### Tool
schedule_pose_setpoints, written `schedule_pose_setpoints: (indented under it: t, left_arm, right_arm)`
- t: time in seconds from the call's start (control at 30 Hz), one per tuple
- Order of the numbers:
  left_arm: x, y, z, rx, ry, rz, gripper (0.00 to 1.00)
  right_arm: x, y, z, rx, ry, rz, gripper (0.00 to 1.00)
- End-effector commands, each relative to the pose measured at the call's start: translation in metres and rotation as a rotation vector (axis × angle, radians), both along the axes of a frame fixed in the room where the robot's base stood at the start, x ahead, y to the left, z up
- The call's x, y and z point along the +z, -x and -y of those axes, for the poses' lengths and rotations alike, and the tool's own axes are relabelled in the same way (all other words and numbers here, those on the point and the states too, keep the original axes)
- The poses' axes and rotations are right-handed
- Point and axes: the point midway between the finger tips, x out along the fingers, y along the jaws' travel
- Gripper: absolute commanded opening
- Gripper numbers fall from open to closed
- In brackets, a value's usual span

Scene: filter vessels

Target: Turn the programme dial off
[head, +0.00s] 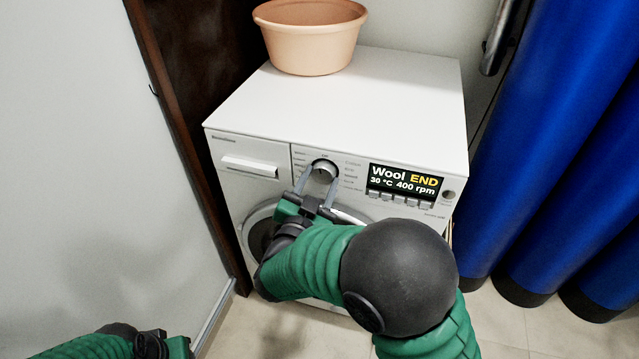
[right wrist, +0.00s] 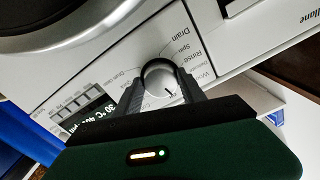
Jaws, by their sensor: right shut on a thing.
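The programme dial (head: 324,169) is a round silver knob on the white washing machine's front panel, with programme names around it. In the right wrist view the dial (right wrist: 158,84) has a dark mark pointing to the lower right of the picture. My right gripper (head: 316,183) is shut on the dial, one finger at each side. The display (head: 404,182) reads "Wool END, 30 °C, 400 rpm". At the bottom left, the end of my left arm shows, but the left gripper's fingers are out of sight.
A peach-coloured basin (head: 310,40) stands on the washing machine's top (head: 350,100). The round door below the dial is partly hidden by my right arm.

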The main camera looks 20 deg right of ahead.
Motion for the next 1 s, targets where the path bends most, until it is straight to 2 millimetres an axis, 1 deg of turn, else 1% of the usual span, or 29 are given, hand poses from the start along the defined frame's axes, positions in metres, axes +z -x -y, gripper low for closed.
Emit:
schedule_pose_setpoints:
  t: [0.2, 0.4, 0.87, 0.9, 1.0]
  left_arm:
    - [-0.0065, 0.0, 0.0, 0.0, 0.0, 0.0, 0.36]
    - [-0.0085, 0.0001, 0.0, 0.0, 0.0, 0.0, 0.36]
    - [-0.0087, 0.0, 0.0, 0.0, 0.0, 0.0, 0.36]
    - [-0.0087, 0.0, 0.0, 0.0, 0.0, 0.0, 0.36]
    - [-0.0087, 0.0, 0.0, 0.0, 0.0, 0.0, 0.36]
  right_arm:
    - [-0.002, -0.0003, -0.0014, 0.003, -0.097, 0.063, 0.07]
    - [-0.0016, -0.0003, -0.0017, 0.003, -0.146, 0.095, 0.07]
    - [-0.0014, -0.0002, -0.0017, 0.004, -0.158, 0.102, 0.07]
    - [-0.0014, -0.0002, -0.0017, 0.004, -0.158, 0.102, 0.51]
    - [-0.0011, -0.0002, -0.0015, 0.002, -0.158, 0.102, 0.64]
